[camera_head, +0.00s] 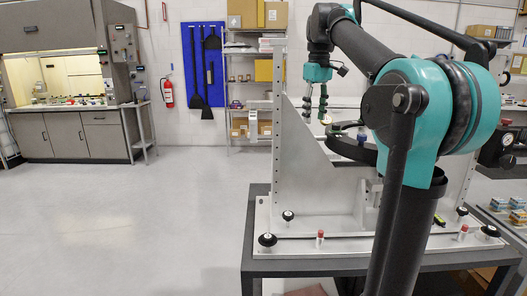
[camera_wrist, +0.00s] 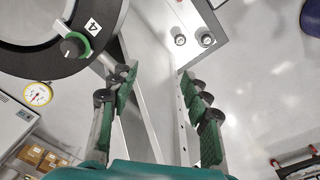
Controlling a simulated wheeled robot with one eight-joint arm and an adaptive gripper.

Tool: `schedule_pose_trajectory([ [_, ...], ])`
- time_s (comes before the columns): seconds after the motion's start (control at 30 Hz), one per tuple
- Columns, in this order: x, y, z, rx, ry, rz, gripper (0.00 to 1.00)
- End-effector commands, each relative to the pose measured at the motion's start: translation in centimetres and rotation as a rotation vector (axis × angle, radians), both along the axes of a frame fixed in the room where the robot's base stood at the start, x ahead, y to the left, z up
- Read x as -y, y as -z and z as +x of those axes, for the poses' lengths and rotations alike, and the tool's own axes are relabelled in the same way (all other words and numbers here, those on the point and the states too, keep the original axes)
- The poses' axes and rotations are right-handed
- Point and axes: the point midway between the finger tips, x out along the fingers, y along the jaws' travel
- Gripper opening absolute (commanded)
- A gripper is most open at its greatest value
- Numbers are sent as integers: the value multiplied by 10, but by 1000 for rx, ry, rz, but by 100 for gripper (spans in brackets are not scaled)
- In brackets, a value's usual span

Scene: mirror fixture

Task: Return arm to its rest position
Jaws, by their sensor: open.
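My gripper (camera_head: 315,110) points down at the end of my raised, bent arm in the head view. Its fingers are apart and nothing is between them. It also shows in the wrist view (camera_wrist: 157,78), with green pads on both fingers. The grey metal mirror fixture (camera_head: 310,185) stands on the table, below the gripper and partly behind my arm. A black ring (camera_head: 346,149) on the fixture is partly hidden by my arm. In the wrist view this ring (camera_wrist: 28,54) lies at upper left, with a green-and-black knob (camera_wrist: 74,45) beside a label "4".
The table (camera_head: 252,220) carries a white base plate with black knobs (camera_head: 267,240) and red-capped pins (camera_head: 320,239). Shelves (camera_head: 250,95) stand against the back wall. A fume hood (camera_head: 70,90) is at far left. The floor (camera_head: 130,215) left of the table is clear.

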Motion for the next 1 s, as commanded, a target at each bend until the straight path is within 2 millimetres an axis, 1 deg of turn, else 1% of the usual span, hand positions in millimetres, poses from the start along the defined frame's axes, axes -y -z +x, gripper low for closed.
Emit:
schedule_pose_trajectory([
  [0.17,4,52,-1,35,74,7,48],
  [0.27,7,97,-7,65,136,15,48],
  [0.3,8,116,-11,78,162,19,48],
  [0.33,9,131,-14,87,183,22,48],
  [0.37,11,145,-19,97,203,26,48],
  [0.4,12,165,-25,110,230,30,48],
  [0.47,14,194,-36,127,270,37,48],
  [0.5,16,213,-45,141,298,42,48],
  [0.57,18,243,-59,158,336,51,48],
  [0.6,19,262,-70,171,363,57,48],
  [0.67,21,291,-88,189,403,67,48],
  [0.7,22,310,-101,202,428,73,48],
  [0.77,24,337,-122,219,468,84,48],
  [0.8,25,355,-136,232,493,91,48],
  [0.9,27,393,-171,258,551,108,48],
  [1.0,28,422,-200,279,597,123,48],
])
